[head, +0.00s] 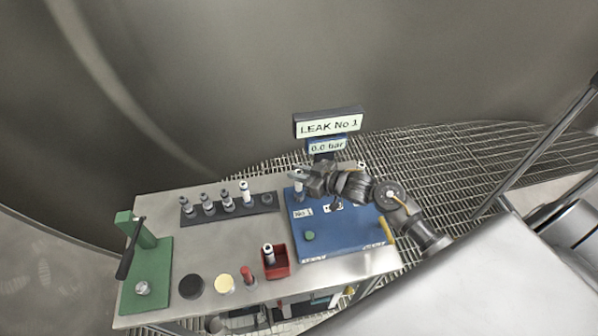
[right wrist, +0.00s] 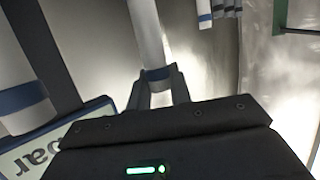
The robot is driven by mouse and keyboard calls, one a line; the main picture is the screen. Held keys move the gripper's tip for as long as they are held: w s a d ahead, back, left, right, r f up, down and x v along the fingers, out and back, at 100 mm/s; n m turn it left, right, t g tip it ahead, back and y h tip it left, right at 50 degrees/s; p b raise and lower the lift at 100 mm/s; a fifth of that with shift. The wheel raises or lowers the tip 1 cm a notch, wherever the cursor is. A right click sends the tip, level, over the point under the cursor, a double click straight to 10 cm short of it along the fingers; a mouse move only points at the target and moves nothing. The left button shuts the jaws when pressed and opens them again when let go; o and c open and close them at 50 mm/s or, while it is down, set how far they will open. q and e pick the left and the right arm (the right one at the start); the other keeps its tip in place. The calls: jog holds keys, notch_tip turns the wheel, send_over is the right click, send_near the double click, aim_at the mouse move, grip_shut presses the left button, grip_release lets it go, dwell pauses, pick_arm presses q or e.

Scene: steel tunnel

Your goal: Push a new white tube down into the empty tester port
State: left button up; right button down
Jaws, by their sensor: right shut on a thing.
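My right gripper (head: 303,176) is at the back left of the blue tester (head: 345,240). It is shut on a white tube (head: 298,174). In the right wrist view, the fingers (right wrist: 157,88) clasp this tube (right wrist: 148,35) at a blue band. The tube stands above the tester's "No 1" label (head: 303,213); its lower end is hidden, so I cannot tell whether it is in the port. Another white tube top (head: 362,165) shows behind my right wrist. The display (head: 327,127) reads "LEAK No 1" and "0.0 bar". My left gripper is not clearly seen.
A dark rack (head: 262,210) with several tubes stands left of the tester. In front are a red bin (head: 276,270) holding a tube, a red piece (head: 247,277), a cream disc (head: 224,284) and a black disc (head: 191,286). A green lever press (head: 155,262) stands at far left.

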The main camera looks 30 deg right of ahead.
jog(key=shift+f+b, duration=0.5)
jog(key=shift+f, duration=0.35)
jog(key=c, duration=1.2)
grip_release()
jog(key=shift+b+v, duration=1.2)
jog(key=shift+v, duration=4.2)
jog(key=shift+a, duration=0.1)
